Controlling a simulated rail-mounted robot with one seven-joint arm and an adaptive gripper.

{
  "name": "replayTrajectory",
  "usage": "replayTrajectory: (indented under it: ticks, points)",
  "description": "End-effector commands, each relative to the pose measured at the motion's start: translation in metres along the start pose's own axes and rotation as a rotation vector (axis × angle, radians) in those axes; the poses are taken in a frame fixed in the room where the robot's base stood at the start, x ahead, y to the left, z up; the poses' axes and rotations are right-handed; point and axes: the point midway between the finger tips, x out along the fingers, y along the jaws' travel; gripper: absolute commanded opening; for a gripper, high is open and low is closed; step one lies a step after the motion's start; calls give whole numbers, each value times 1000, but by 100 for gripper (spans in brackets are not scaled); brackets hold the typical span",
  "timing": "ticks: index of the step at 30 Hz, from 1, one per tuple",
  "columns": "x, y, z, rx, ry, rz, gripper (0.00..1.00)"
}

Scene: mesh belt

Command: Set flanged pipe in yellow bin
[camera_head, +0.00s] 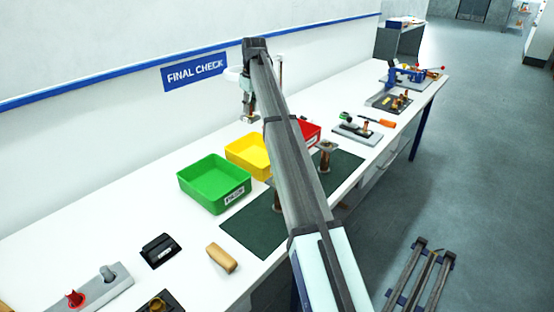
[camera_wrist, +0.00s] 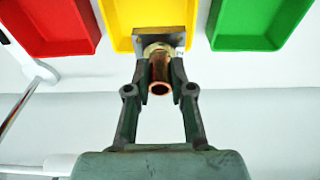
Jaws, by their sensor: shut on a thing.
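My gripper (camera_head: 247,103) is shut on a flanged pipe (camera_wrist: 160,80), a copper tube with a square grey flange. In the wrist view the fingers grip the tube from both sides. The flange is on the far side, with the tube's open end towards the camera. In the head view the held pipe (camera_head: 250,119) is in the air above the bins, flange down. The yellow bin (camera_head: 240,148) stands between the green and red bins, partly hidden by my arm. In the wrist view the yellow bin (camera_wrist: 120,22) is just beyond the flange.
The green bin (camera_head: 212,190) and red bin (camera_head: 311,132) flank the yellow one. Another flanged pipe (camera_head: 326,157) stands on the dark green mat (camera_head: 250,228). A wooden-coloured block (camera_head: 222,258) and black device (camera_head: 160,250) lie at front left. A blue-railed wall runs behind.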

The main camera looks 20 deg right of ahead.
Motion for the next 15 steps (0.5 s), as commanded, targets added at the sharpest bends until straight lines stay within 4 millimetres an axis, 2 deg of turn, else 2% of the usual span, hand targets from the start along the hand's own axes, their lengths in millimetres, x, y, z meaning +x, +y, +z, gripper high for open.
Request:
replayTrajectory:
  ticks: [5, 8, 15]
  points:
    - [2, 3, 0, -3, 1, -1, 0]
    - [12, 3, 2, -3, 0, -1, 0]
    - [62, 2, 11, -2, -1, -2, 0]
